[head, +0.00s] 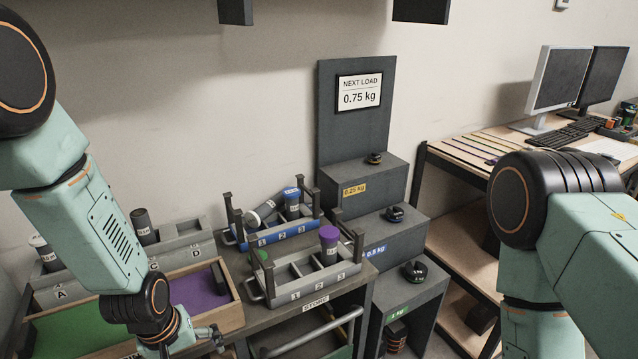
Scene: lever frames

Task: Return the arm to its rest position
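My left arm comes in from the left and reaches down to the bottom edge. My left gripper (212,338) is partly in view at the front of a wooden tray (226,281) with green and purple areas. Its fingers are small and partly cut off, so I cannot tell whether they are open or whether they touch the tray. My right arm is bent at the right side, and its gripper is outside the picture.
A blue lever frame (277,232) and a grey lever frame (318,288) stand on the bench right of my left arm. Behind the tray is a lettered grey rack (181,243). Stepped grey shelves (377,188) hold dark weights. A desk (465,151) with monitors is at right.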

